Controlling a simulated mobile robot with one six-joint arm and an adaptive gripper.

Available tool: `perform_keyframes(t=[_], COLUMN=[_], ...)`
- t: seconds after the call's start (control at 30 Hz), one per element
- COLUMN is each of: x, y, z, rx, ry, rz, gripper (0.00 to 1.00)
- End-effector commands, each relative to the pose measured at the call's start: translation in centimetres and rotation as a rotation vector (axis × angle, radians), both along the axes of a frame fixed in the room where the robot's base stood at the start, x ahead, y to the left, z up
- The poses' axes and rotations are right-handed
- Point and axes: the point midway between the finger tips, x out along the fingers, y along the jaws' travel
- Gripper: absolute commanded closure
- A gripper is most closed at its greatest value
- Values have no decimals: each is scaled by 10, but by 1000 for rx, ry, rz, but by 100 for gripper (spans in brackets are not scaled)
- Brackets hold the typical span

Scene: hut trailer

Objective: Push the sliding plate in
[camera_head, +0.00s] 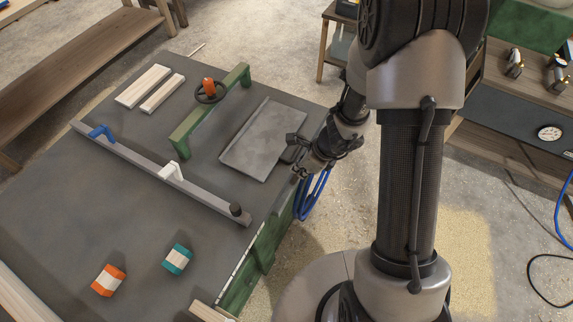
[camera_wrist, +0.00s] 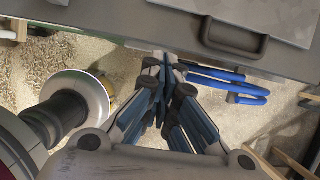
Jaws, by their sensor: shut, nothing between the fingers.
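The sliding plate (camera_head: 262,140) is a flat grey rectangle on the right part of the dark workbench top. Its dark handle (camera_wrist: 235,42) is at the bench edge in the wrist view, with part of the plate (camera_wrist: 280,14) above it. My gripper (camera_head: 299,170) is beside the plate's right end in the head view, close to the bench edge. In the wrist view its fingers (camera_wrist: 166,72) are shut and empty, to the lower left of the handle and apart from it in the picture. Contact with the bench edge cannot be told.
A green fence (camera_head: 194,124) with a handwheel (camera_head: 210,93) stands left of the plate. A grey rail (camera_head: 137,163) crosses the bench. Orange-white (camera_head: 108,281) and teal-white (camera_head: 177,260) blocks lie in front. Blue hose (camera_wrist: 228,83) hangs beside the bench edge, near my fingers.

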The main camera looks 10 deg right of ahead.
Motion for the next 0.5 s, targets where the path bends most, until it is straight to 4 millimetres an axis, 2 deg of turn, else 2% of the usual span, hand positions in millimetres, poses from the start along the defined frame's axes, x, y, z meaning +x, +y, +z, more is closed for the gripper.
perform_keyframes(t=[0.5], x=[21], y=[30], z=[-96], rx=[-1], ry=[1], rz=[8], gripper=[100])
